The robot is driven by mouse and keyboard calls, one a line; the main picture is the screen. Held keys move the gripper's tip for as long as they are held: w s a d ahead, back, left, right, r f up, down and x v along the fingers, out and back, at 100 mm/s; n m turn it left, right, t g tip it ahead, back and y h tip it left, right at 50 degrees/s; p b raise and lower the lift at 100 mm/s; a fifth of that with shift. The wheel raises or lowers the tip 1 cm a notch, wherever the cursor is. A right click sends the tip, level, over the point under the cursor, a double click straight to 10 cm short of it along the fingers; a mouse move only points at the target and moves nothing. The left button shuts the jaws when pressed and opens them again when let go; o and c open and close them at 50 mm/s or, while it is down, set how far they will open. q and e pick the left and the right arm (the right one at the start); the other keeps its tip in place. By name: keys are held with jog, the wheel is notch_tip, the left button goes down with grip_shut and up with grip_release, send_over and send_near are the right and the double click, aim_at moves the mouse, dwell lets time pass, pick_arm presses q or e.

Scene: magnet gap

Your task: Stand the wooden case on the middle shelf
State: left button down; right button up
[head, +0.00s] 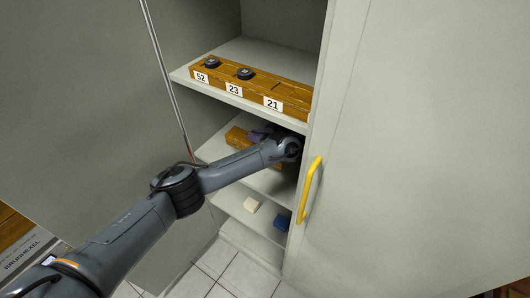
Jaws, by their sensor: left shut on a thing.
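The wooden case (236,138) is orange-brown and shows at the middle shelf (219,150) of the open grey cabinet, partly hidden behind my left forearm. My left arm reaches into the cabinet from the left. Its wrist is beside the door's edge, and the gripper (268,133) is mostly hidden around the case's right end. The gripper is shut on the case. The fingertips cannot be made out, and I cannot tell whether the case touches the shelf. My right gripper is not in view.
The top shelf holds a long wooden strip (255,92) with labels 52, 23, 21 and two black discs (245,73).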

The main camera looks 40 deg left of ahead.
pick_arm(q)
jog(key=shift+f, duration=0.3)
jog(key=shift+f+b, duration=0.95)
jog(key=shift+f, duration=1.6)
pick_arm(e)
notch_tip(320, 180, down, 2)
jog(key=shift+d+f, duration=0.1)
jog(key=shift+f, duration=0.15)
pick_arm(q)
jog(key=shift+w, duration=0.1)
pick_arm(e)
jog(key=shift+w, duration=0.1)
pick_arm(q)
jog(key=c, duration=1.1)
grip_release()
jog(key=shift+p+v, duration=0.35)
jog(key=shift+v, duration=1.1)
jog(key=shift+d+r, duration=0.2)
jog(key=shift+d, duration=0.3)
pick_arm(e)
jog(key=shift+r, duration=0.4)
